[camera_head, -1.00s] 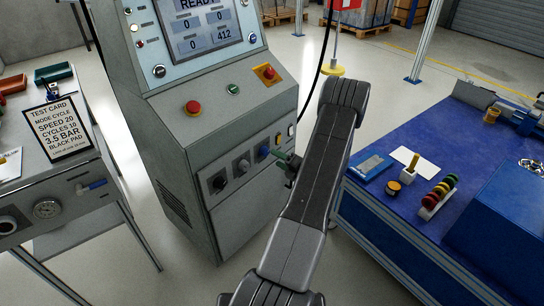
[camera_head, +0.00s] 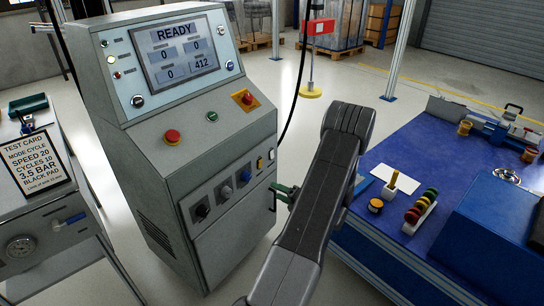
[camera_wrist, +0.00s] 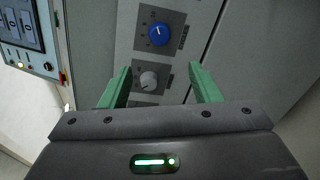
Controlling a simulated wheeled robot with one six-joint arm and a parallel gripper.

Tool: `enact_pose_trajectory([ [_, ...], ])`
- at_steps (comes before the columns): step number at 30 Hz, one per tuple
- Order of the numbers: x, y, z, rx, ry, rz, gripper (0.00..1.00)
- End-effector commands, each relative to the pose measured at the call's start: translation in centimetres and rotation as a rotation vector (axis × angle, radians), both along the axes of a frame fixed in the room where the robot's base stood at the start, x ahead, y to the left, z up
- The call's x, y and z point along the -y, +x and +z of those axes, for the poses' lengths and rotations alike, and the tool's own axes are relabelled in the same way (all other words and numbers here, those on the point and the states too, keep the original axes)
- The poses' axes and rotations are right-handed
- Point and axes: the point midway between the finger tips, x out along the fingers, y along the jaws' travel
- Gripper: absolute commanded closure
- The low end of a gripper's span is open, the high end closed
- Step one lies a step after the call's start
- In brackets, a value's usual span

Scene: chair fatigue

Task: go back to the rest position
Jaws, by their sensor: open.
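My gripper (camera_wrist: 160,85) shows in the wrist view as two green fingers spread apart with nothing between them. Beyond them is the grey front of the control cabinet, with a blue knob (camera_wrist: 160,34) above a grey knob (camera_wrist: 149,81). In the head view, my arm reaches out from the bottom middle, and the green gripper (camera_head: 283,190) partly shows left of it, close to the cabinet (camera_head: 236,240). The cabinet's knob row includes the blue knob (camera_head: 246,175). Its screen (camera_head: 178,50) reads READY, with 412 at lower right.
A blue workbench (camera_head: 420,160) stands at the right with several coloured rings on a holder (camera_head: 421,212), a small pot (camera_head: 376,205) and a blue case. A grey bench with a test card (camera_head: 36,163) stands at the left. Open floor lies behind the cabinet.

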Motion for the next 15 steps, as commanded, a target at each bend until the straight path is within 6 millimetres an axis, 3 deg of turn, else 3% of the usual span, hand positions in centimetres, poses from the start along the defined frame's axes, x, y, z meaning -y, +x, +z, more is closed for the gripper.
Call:
enact_pose_trajectory([
  [15,-6.8,6.1,-0.8,0.001,0.0,0.005,0.43],
])
